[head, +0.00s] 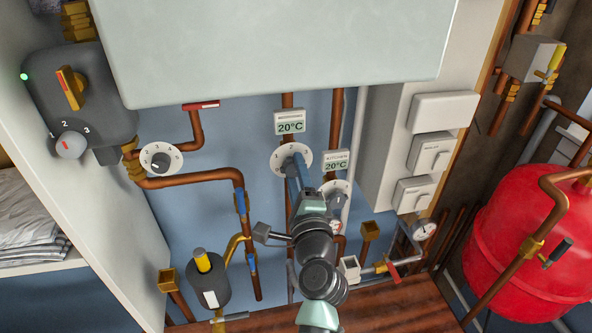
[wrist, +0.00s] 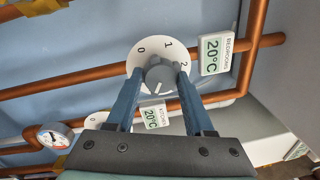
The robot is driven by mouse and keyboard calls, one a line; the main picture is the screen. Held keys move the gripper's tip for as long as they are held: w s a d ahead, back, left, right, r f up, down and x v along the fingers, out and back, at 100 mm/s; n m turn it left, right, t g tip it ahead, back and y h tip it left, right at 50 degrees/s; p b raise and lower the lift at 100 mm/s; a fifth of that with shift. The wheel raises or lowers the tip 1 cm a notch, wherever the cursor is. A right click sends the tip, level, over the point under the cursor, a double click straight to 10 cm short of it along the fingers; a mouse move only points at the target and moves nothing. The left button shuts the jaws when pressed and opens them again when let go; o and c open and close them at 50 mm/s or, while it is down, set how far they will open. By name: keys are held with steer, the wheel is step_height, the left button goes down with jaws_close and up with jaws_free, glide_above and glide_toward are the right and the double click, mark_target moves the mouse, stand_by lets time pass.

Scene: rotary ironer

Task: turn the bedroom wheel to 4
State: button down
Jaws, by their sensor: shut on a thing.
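The bedroom wheel is a grey knob (wrist: 159,77) on a round white dial plate (wrist: 148,49), beside a label reading BEDROOMS 20°C (wrist: 215,55). In the head view its dial plate (head: 280,157) sits below a 20°C label (head: 290,123). My gripper (wrist: 160,80) is shut on the knob, one blue finger on each side; it also shows in the head view (head: 298,166). The digits 0, 1 and 2 show on the dial. A light mark on the knob faces the lower side in the wrist view. Any digit there is hidden or unreadable.
The kitchen dial (head: 331,188) and its label (head: 335,161) are close at the lower right, partly behind my arm. Copper pipes (head: 196,180) run around the dials. Another numbered dial (head: 160,159) is at the left. A white casing (head: 270,50) overhangs above.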

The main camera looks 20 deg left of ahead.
stand_by(0.4)
steer(key=shift+c, duration=1.4)
jaws_free()
steer(key=b+v, duration=0.2)
steer(key=v, duration=1.1)
steer(key=shift+b, duration=0.3)
steer(key=shift+r, duration=0.1)
